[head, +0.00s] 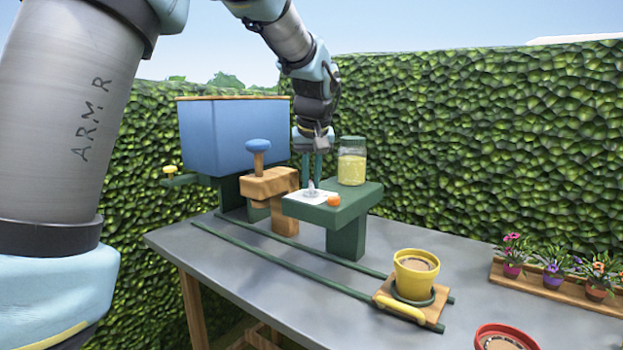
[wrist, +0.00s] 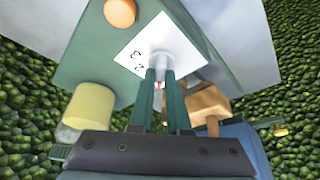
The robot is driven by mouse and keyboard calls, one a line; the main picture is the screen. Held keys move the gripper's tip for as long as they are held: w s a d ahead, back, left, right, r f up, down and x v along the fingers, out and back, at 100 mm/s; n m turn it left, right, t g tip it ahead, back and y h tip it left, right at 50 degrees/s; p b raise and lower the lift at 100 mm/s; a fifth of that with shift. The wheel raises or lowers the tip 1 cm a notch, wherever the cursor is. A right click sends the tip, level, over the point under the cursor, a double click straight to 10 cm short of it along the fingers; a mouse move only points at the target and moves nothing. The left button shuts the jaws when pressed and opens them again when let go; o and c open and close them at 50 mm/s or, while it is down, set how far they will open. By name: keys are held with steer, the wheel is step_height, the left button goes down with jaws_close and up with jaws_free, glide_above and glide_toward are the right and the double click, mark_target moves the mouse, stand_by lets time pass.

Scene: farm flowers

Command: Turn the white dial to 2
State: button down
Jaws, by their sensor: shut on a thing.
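The white dial (head: 312,191) sits on a white card (head: 300,198) on top of a green stand (head: 335,207). In the wrist view the card (wrist: 130,52) shows the digits 2 and 3, and the dial (wrist: 163,58) stands out from it. My gripper (head: 312,182) points down over the stand, its two green fingers on the dial. The wrist view shows the fingers (wrist: 160,88) shut on the dial, with a small red mark between them. The fingers hide part of the dial, and I cannot tell which number it points to.
An orange button (head: 334,200) is beside the card. A jar of yellow contents (head: 352,165) stands behind on the stand. A wooden block with a blue knob (head: 259,147) is to the left, near a blue bin (head: 230,135). A yellow pot (head: 415,272) sits on a railed wooden carriage.

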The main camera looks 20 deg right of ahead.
steer(key=m+h, duration=0.1)
steer(key=m, duration=0.2)
steer(key=m+g+h, duration=0.1)
steer(key=m, duration=0.2)
steer(key=shift+w+a+g+p, duration=0.15)
steer(key=shift+g+p, duration=0.15)
steer(key=shift+p, duration=0.1)
steer(key=m+g, duration=0.1)
steer(key=m, duration=0.2)
steer(key=m+g+h, duration=0.1)
steer(key=m, duration=0.1)
steer(key=shift+m, duration=0.4)
steer(key=c, duration=0.9)
jaws_free()
steer(key=v, duration=1)
steer(key=shift+r+b, duration=0.35)
steer(key=shift+r, duration=0.05)
